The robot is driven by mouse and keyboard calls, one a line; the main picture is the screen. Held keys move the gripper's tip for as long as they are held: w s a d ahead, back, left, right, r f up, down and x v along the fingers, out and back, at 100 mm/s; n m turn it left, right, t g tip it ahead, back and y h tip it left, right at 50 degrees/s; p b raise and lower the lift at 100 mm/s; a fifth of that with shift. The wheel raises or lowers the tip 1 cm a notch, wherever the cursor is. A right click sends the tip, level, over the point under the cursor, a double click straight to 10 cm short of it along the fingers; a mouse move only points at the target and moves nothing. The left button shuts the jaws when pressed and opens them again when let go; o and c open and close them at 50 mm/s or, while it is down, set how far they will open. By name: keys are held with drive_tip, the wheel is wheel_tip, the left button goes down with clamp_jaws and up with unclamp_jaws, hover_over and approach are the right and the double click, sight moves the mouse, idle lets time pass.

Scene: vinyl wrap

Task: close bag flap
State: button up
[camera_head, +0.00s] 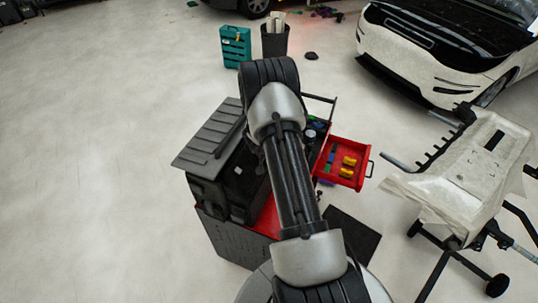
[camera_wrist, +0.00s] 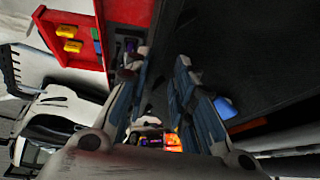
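A black bag (camera_head: 236,187) sits on top of a red tool cart (camera_head: 228,240), partly hidden behind my arm. A grey ribbed panel (camera_head: 210,135), which looks like the bag's flap, stands open and spreads out to the upper left. My gripper is hidden by my arm in the head view. In the wrist view my gripper (camera_wrist: 160,64) has its two fingers apart, with nothing held between them. A large black surface fills the right of the wrist view; I cannot tell whether it is the bag or its flap.
An open red drawer (camera_head: 336,177) with yellow and blue items sticks out right of the cart. A dark mat (camera_head: 350,234) lies on the floor. A covered stand (camera_head: 470,170) and a white car (camera_head: 425,60) are at right. The floor at left is clear.

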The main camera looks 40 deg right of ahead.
drive_tip(key=shift+w+a+r, duration=0.1)
drive_tip(key=shift+a+r, duration=0.1)
drive_tip(key=shift+r, duration=0.3)
drive_tip(key=v, duration=1.1)
drive_tip(key=shift+s, duration=0.2)
drive_tip(key=shift+f, duration=0.1)
